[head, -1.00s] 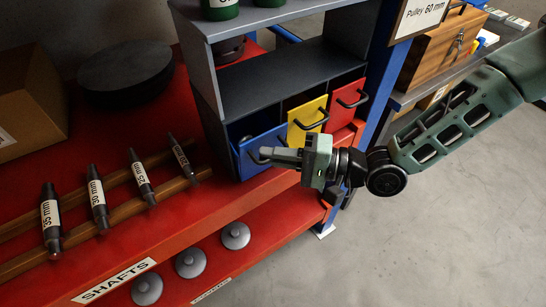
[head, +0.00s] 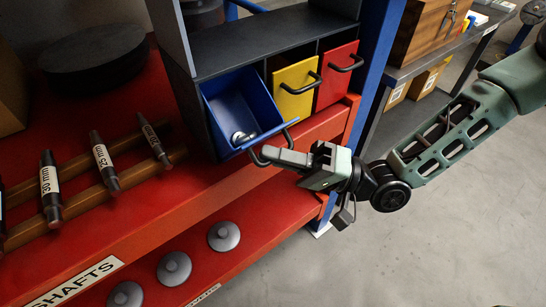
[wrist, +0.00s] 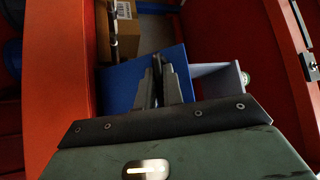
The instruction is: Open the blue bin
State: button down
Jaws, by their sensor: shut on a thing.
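The blue bin (head: 222,103) sits at the left of a row of bins in the dark cabinet. It is tipped forward and open, and a small shiny metal piece (head: 242,137) shows inside. My gripper (head: 273,153) is shut on the bin's black handle (head: 255,158), at the lower right of its front. In the wrist view the fingers (wrist: 160,72) are close together in front of the blue bin's panel (wrist: 122,86). The grip on the handle itself is hidden there.
A yellow bin (head: 293,92) and a red bin (head: 336,75) beside it are closed. Labelled shafts (head: 104,164) lie on wooden rails on the red shelf to the left. Grey discs (head: 224,236) sit on the lower shelf. Open floor (head: 430,240) lies at the right.

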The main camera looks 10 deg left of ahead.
jog(key=shift+s+d+f+n+g+y+b, duration=0.2)
jog(key=shift+f+n+g+b, duration=0.2)
jog(key=shift+b, duration=0.35)
jog(key=shift+s+d+f+n+g+y+b, duration=0.1)
jog(key=shift+d+f+n+g+y+b, duration=0.15)
jog(key=shift+f+n+b, duration=0.35)
jog(key=shift+r+b, duration=0.1)
jog(key=shift+b, duration=0.25)
jog(key=c, duration=1.5)
grip_release()
jog(key=b+v, duration=0.2)
jog(key=v, duration=1.5)
jog(key=shift+d+f, duration=0.1)
jog(key=shift+f, duration=0.15)
